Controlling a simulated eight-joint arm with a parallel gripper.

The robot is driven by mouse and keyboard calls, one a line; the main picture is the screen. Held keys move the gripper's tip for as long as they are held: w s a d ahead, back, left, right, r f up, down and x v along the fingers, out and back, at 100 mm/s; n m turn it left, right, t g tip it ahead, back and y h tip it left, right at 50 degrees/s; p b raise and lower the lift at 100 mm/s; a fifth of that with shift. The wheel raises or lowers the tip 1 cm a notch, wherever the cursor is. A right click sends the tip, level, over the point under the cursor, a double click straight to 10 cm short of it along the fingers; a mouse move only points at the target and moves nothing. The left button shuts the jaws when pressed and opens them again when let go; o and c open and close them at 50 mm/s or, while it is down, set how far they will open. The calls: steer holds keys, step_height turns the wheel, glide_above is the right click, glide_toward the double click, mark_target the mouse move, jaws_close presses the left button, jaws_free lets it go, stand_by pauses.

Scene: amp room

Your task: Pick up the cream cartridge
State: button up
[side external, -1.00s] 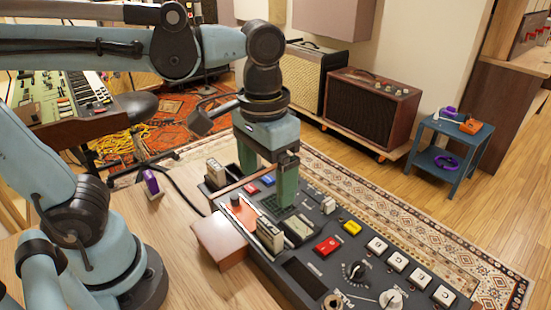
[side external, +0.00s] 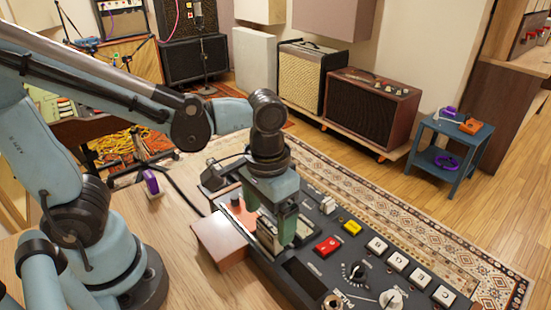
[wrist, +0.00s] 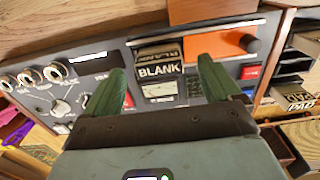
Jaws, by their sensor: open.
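A cartridge with a black "BLANK" label (wrist: 159,68) and a pale top stands in the dark control panel (wrist: 205,82). In the side view the pale cartridge (side external: 267,236) is partly hidden by my gripper. My gripper (side external: 269,222) points down over the panel, with its green fingers apart. In the wrist view my gripper (wrist: 158,84) has one finger on each side of the BLANK cartridge, with gaps visible. I cannot tell whether either finger touches it.
A cartridge labelled PAD (wrist: 299,103) sits in a dark holder beside the panel. An orange plate (wrist: 220,45) and knob lie next to the BLANK cartridge. Red (side external: 327,246) and yellow (side external: 352,229) buttons are close on the right. A brown box (side external: 219,240) flanks the panel.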

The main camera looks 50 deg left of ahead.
mark_target(269, 225)
steer(key=shift+f, duration=1.6)
steer(key=shift+c, duration=0.4)
steer(key=c, duration=1)
